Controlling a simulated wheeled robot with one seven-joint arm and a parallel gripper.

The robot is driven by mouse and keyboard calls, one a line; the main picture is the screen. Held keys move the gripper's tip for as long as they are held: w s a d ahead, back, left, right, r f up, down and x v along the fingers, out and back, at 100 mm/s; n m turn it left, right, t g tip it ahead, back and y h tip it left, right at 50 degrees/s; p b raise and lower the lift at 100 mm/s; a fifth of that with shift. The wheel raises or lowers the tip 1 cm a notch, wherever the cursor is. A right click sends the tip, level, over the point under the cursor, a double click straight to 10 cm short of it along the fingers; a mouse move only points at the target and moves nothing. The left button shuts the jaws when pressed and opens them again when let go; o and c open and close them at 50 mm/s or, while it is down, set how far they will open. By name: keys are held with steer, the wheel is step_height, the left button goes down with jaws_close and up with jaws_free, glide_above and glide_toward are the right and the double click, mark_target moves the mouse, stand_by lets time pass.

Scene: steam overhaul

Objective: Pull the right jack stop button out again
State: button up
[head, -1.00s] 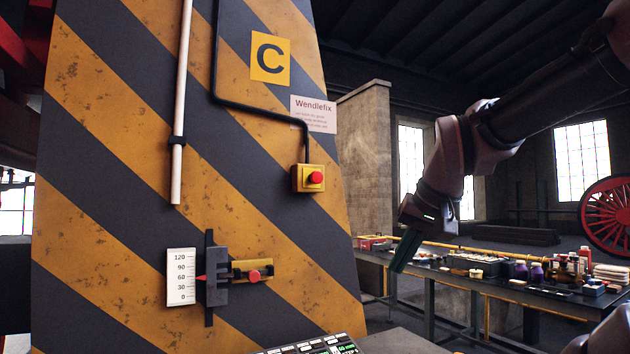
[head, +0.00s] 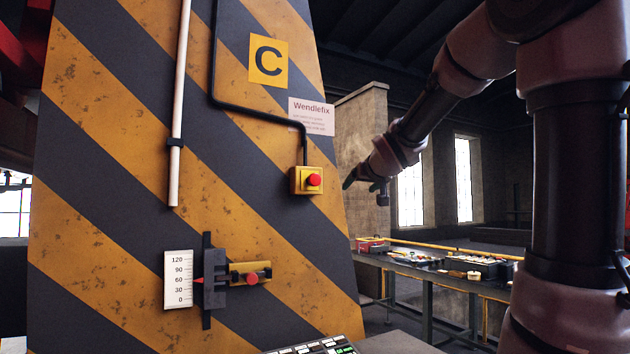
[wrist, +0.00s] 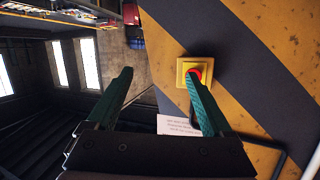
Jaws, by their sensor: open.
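The red stop button (head: 314,180) sits on a small yellow box (head: 297,181) on the striped jack column, at the end of a black conduit. My gripper (head: 364,183) is to the right of the button in the head view, apart from it, with its fingers pointing left. In the wrist view the gripper (wrist: 163,88) is open and empty. One green finger overlaps the red button (wrist: 194,74) and hides part of it; the yellow box (wrist: 182,69) shows around it. How far the fingertips are from the button's face I cannot tell.
A second red knob (head: 251,278) sits lower down. A workbench (head: 440,268) with small items stands behind at the right.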

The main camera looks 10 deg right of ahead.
mark_target(316, 179)
steer(key=w+a+r+n+y, duration=0.1)
steer(key=w+a, duration=0.2)
steer(key=w, duration=0.3)
steer(key=w+a+r+n+t+y, duration=0.1)
steer(key=w+a+n+y, duration=0.1)
steer(key=w, duration=0.5)
steer(key=w+a+r+n+t+y, duration=0.1)
steer(key=w+a+y, duration=0.1)
steer(key=w+a, duration=0.2)
steer(key=shift+w+a+r+n, duration=0.1)
steer(key=shift+w+r+n, duration=0.05)
steer(key=shift+w, duration=0.75)
steer(key=shift+w+a+r+n, duration=0.1)
steer(key=shift+w+n, duration=0.05)
steer(key=shift+w, duration=0.7)
jaws_close()
